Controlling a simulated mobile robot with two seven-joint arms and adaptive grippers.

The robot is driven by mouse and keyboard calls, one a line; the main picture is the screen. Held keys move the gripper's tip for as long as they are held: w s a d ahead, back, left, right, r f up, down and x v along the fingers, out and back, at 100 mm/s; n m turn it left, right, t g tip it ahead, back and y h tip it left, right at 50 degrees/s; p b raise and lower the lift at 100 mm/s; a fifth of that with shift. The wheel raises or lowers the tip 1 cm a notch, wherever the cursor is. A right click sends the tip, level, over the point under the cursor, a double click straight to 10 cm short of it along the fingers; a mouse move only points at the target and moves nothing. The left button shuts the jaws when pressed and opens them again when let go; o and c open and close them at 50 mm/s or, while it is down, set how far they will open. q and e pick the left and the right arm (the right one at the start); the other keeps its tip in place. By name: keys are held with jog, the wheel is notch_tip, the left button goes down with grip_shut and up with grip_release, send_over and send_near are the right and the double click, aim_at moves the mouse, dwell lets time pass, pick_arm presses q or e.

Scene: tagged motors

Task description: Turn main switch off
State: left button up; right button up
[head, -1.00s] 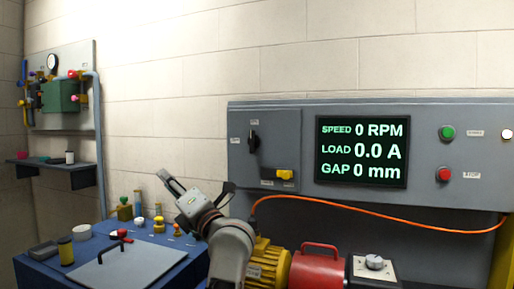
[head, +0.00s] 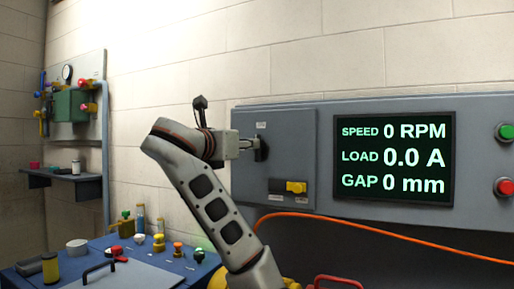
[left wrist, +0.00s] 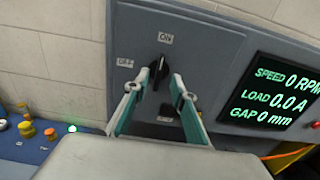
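The main switch is a black rotary handle on the grey panel, seen in the head view (head: 262,149) and the left wrist view (left wrist: 157,68). Its handle stands roughly upright, toward the ON label (left wrist: 165,38); the OFF label (left wrist: 125,62) is to its left. My left gripper (head: 250,145) is at the switch. In the left wrist view my left gripper (left wrist: 160,77) is open, with its fingertips on either side of the handle and a gap between them. I cannot tell whether either tip touches it. My right gripper is in neither current view.
A yellow switch (head: 296,187) sits below on the same panel. The display (head: 394,159) is to the right, with a green button (head: 505,132) and a red button (head: 504,187). An orange cable (head: 390,233) crosses below. A blue bench (head: 200,262) with small parts is lower left.

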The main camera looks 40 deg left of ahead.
pick_arm(q)
jog(key=x, duration=0.6)
jog(key=shift+b, duration=0.45)
jog(key=shift+w+a, duration=0.1)
grip_shut()
